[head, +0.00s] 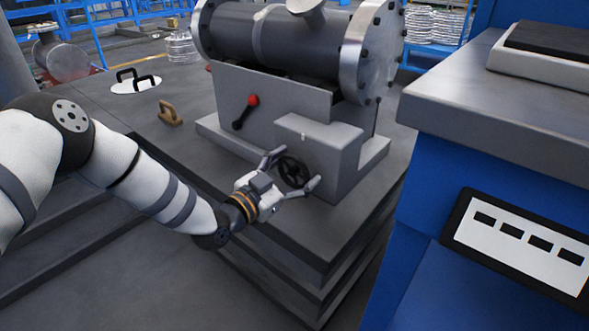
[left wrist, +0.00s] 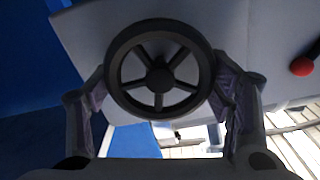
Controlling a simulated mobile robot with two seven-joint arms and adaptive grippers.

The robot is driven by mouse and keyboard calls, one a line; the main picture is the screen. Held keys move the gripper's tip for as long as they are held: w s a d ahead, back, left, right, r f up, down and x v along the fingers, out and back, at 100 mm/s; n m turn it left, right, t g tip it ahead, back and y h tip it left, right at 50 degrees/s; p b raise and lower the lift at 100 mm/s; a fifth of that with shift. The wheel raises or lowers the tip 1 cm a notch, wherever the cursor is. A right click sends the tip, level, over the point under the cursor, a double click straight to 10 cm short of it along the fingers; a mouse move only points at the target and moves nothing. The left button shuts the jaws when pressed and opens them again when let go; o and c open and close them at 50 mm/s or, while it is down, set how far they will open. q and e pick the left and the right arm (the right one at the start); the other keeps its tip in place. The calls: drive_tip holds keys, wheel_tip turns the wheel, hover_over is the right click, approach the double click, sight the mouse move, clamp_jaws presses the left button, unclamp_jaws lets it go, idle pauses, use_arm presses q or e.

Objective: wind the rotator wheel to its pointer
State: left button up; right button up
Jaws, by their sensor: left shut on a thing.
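The rotator wheel (head: 293,172) is a small black spoked handwheel on the front of the grey rotator housing (head: 320,150). In the left wrist view the wheel (left wrist: 159,28) fills the upper middle, with its hub and several spokes showing. My left gripper (head: 292,171) has one finger on each side of the rim and is shut on the wheel. Its fingers (left wrist: 160,85) also show in the left wrist view, pressed against both sides of the rim. My right gripper is not in view.
A flanged grey shell (head: 300,42) lies on top of the housing. A lever with a red knob (head: 253,100) stands out left of the wheel. A tan handled block (head: 170,114) and a white plate with black handles (head: 137,84) lie on the bench. A blue cabinet (head: 420,215) stands close on the right.

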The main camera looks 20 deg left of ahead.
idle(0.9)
use_arm(q)
drive_tip(key=o, duration=1.2)
drive_tip(key=shift+c, duration=0.2)
drive_tip(key=v, duration=1.2)
drive_tip(key=shift+c, duration=0.2)
